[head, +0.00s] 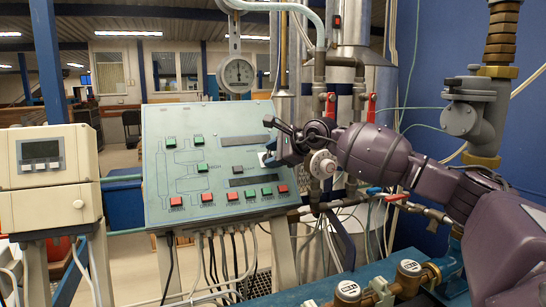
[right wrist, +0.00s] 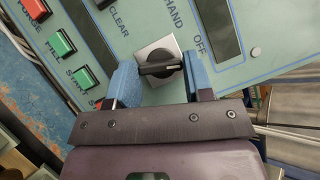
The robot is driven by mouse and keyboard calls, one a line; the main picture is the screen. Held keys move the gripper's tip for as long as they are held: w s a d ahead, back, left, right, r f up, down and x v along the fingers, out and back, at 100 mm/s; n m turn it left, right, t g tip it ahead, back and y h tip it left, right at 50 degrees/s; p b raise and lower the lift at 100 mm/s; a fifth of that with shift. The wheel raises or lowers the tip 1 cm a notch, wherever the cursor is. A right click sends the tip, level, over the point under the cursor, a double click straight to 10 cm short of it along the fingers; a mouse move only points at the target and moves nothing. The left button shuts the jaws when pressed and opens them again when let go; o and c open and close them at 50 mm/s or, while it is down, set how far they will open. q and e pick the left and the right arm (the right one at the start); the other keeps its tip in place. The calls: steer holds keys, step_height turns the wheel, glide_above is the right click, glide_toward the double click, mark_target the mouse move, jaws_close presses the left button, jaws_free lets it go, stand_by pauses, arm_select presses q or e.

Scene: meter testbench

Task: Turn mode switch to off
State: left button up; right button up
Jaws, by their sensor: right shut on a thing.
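The mode switch (right wrist: 160,67) is a black rotary knob on a square silver plate, mounted on the pale green control panel (head: 160,185). In the right wrist view, labels HAND and OFF are printed beside it. The knob lies nearly across the picture, its white mark at the right end, on the side of the OFF label. My right gripper (right wrist: 158,65) has its blue fingers on both ends of the knob and is shut on it. In the head view my right gripper (head: 274,150) reaches the panel's right side and largely hides the knob. My left gripper is not in view.
Green and red push buttons (head: 207,197) and dark displays (head: 243,181) sit close to the switch. Pipes and red-handled valves (head: 331,105) stand right of the panel. A round gauge (head: 238,72) is above it, and a beige meter box (head: 45,165) is at left.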

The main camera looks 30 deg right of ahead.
steer(key=n+g, duration=0.1)
steer(key=n, duration=0.1)
steer(key=shift+n, duration=0.3)
steer(key=shift+n+g, duration=0.3)
steer(key=o, duration=0.9)
steer(key=shift+r, duration=0.1)
steer(key=shift+d, duration=0.1)
